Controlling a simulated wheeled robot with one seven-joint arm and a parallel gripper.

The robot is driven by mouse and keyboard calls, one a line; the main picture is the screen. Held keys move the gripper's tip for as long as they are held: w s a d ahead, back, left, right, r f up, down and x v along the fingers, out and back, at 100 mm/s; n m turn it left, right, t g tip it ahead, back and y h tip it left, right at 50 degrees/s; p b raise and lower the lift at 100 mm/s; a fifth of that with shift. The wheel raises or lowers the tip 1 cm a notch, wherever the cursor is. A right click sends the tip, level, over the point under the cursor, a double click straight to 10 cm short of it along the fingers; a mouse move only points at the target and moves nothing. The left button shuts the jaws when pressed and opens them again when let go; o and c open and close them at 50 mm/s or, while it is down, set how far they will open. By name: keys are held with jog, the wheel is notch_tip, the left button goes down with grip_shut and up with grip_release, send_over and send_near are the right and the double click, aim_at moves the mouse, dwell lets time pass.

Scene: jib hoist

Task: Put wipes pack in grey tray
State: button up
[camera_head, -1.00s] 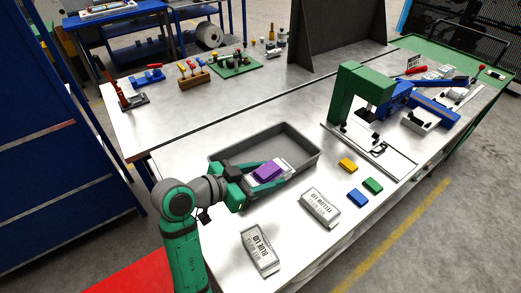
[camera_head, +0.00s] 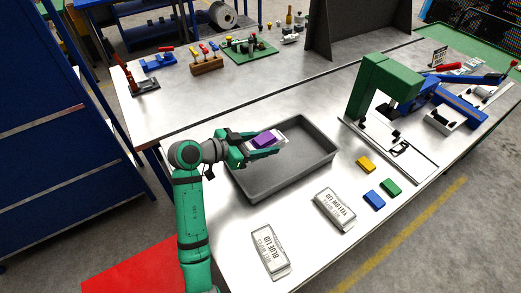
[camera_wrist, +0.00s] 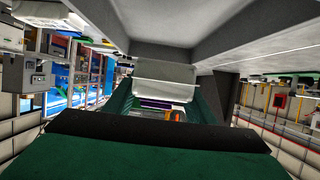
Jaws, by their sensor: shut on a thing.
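My gripper (camera_head: 270,141) is shut on a pale wipes pack (camera_head: 279,133) with a purple lid (camera_head: 264,139) on top. The pack appears above the back-left part of the grey tray (camera_head: 292,168). It seems held up, apart from the tray floor; its exact height is hard to judge. In the wrist view the pale pack (camera_wrist: 163,73) is between the fingers. The visible floor of the tray is bare. Two other pale wipes packs lie on the table, one printed BLUE LID (camera_head: 270,251) and one printed YELLOW LID (camera_head: 335,208).
Yellow (camera_head: 366,164), blue (camera_head: 374,200) and green (camera_head: 391,187) blocks lie right of the tray. A green and blue hoist-like device (camera_head: 385,88) stands at the right. A screwdriver rack (camera_head: 206,65) and a green board (camera_head: 250,50) are at the back.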

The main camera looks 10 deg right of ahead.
jog(key=w+f, duration=0.3)
jog(key=shift+a+f, duration=0.25)
jog(key=shift+f, duration=0.1)
jog(key=shift+w+f, duration=0.1)
jog(key=shift+f, duration=1.55)
jog(key=shift+f, duration=0.6)
jog(key=o, duration=1.1)
jog(key=shift+r, duration=0.25)
jog(key=v, duration=1.2)
jog(key=shift+r, duration=0.35)
